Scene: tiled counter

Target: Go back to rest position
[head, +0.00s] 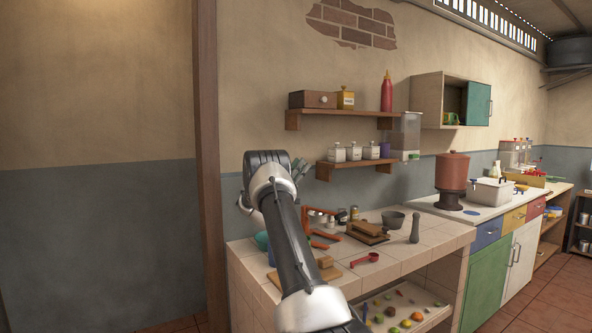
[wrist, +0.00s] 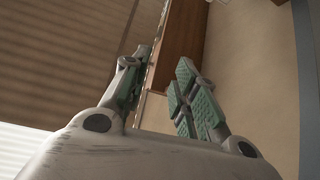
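My gripper (head: 301,168) is raised in the head view, above the left part of the tiled counter (head: 391,267) and in front of the wall. It is partly hidden behind my own wrist. In the wrist view my gripper (wrist: 164,60) shows its two green-padded fingers apart, with nothing between them. My arm reaches up from the bottom of the head view and hides part of the counter's left side.
A lower wall shelf (head: 325,170) with white jars and an upper shelf (head: 293,119) are right of my gripper. A wooden press (head: 368,233), mortar (head: 393,221), pestle (head: 415,228) and red scoop (head: 366,259) are on the counter. The left wall is bare.

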